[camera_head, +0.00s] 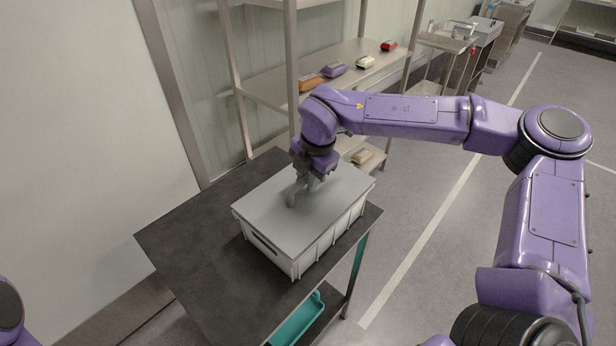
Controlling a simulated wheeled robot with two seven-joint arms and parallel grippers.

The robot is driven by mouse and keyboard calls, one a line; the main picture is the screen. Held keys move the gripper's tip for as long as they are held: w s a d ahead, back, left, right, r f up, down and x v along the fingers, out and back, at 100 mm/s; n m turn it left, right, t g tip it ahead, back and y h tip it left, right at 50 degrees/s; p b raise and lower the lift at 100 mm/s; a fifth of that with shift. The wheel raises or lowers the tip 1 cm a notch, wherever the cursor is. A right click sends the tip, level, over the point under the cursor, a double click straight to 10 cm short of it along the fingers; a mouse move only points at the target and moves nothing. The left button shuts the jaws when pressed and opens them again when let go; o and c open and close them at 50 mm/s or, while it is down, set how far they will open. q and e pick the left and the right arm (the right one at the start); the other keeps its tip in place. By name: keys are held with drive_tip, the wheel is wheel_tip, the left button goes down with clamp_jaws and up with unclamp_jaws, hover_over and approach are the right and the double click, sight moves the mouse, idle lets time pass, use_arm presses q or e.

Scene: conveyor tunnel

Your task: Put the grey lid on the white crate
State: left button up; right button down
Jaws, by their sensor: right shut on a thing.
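The white crate (318,246) stands on a dark-topped table. The grey lid (265,215) lies flat over the crate's top and covers its opening. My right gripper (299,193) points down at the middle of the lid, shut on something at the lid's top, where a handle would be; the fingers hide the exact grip. I cannot tell whether the lid rests fully on the rim or sits slightly above it. My left gripper is out of view; only a bit of my left arm shows at the lower left edge.
The dark table (190,236) has free room left of the crate. A teal bin (298,322) sits below the tabletop. Behind stands a metal shelf (275,82) with several small packages, among them a purple one (334,69) and a red one (388,46). A wall rises at left.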

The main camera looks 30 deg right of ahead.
sight(315, 196)
drive_tip(key=shift+f+b, duration=0.5)
drive_tip(key=shift+f, duration=0.15)
drive_tip(key=c, duration=0.9)
unclamp_jaws()
drive_tip(key=b+v, duration=0.2)
drive_tip(key=v, duration=0.8)
drive_tip(key=shift+s+r, duration=0.1)
drive_tip(key=shift+r, duration=0.2)
